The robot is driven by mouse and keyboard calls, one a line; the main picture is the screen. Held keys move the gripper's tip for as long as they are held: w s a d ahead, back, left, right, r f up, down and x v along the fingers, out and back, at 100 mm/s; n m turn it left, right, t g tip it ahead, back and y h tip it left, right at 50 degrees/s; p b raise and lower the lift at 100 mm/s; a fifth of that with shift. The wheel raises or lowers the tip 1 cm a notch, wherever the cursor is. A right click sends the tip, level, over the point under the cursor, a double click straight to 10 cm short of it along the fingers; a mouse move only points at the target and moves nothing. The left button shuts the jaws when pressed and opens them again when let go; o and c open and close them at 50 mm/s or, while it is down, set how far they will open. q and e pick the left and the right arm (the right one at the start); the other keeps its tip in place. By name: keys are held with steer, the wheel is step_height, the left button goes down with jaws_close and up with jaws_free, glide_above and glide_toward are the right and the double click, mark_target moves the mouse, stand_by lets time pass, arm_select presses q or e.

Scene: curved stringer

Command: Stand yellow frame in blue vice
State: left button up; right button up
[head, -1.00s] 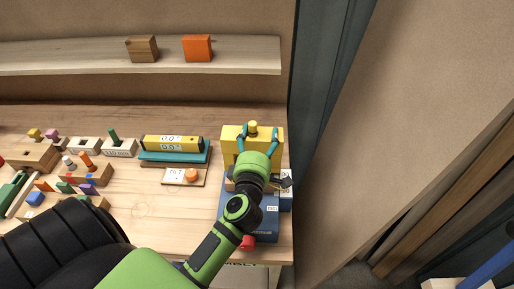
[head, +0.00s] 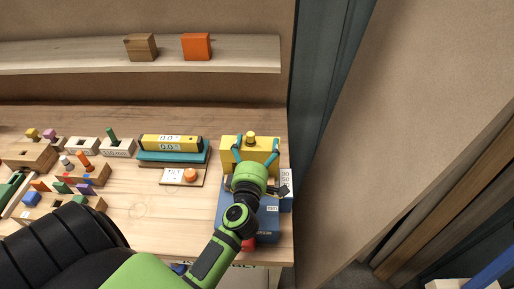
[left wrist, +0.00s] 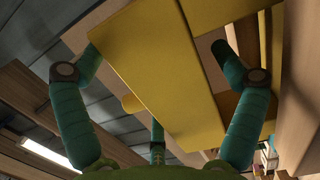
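The yellow frame (head: 262,144) stands roughly upright at the right end of the bench, with a yellow knob on top. It is at the far part of the blue vice (head: 266,222). In the left wrist view the yellow frame (left wrist: 160,75) fills the space between the parted fingers (left wrist: 158,65), and I see no clear grip. My gripper and wrist hide where the frame's lower edge meets the vice jaws. My right gripper is not in view.
A yellow level (head: 171,143) on a teal block and a small display box with an orange knob (head: 190,175) stand left of the vice. Several wooden blocks with coloured pegs fill the left. A shelf (head: 80,58) runs behind; a wall closes the right.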

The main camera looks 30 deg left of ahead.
arm_select(q)
steer(key=shift+r, duration=0.25)
steer(key=b+v, duration=0.3)
steer(key=v, duration=0.9)
steer(key=shift+d+f, duration=0.1)
steer(key=shift+f, duration=0.05)
